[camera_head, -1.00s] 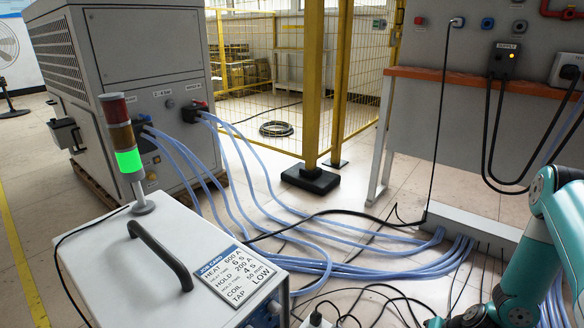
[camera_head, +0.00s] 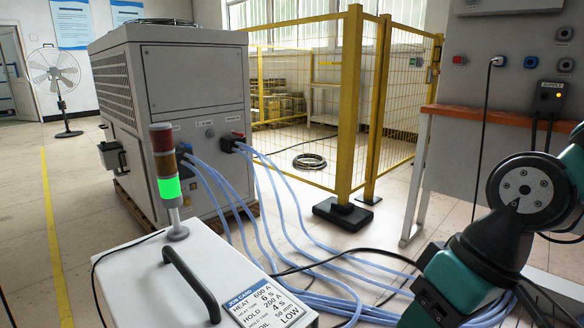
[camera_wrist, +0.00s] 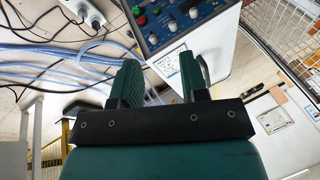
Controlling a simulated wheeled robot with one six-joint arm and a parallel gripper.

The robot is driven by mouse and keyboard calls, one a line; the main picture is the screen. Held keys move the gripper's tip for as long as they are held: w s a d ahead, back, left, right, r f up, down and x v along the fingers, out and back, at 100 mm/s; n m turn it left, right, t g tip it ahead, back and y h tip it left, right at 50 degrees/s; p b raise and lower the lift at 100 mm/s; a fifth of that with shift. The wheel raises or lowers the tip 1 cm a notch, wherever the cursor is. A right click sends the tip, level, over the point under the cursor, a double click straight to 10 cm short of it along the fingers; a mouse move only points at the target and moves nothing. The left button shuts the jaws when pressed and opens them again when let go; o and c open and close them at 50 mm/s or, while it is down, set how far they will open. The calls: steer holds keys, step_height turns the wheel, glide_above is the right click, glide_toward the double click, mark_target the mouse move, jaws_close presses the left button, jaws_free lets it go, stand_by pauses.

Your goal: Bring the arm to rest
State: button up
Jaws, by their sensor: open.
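My gripper (camera_wrist: 157,82) shows in the wrist view with its two green fingers apart and nothing between them. Past the fingers are the white heater unit (camera_wrist: 215,45) with its control panel (camera_wrist: 178,15) and the job card. In the head view my arm's teal and black links fill the lower right; the gripper itself is out of that view. The heater unit (camera_head: 150,275) stands at lower left with a black handle and a job card (camera_head: 265,305). Its signal tower (camera_head: 168,180) is lit green.
A large grey cabinet (camera_head: 195,80) stands behind the heater unit. Blue hoses (camera_head: 300,240) run across the floor towards my arm. A yellow fence (camera_head: 350,110) and a grey wall panel (camera_head: 510,80) with an orange-edged bench are at right. Open floor lies at far left.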

steer(key=s+r+n, duration=0.1)
steer(key=s+r, duration=0.1)
steer(key=s, duration=0.3)
step_height(320, 180, up, 38)
steer(key=p, duration=3.7)
steer(key=shift+w+a+f, duration=0.2)
steer(key=shift+a, duration=0.05)
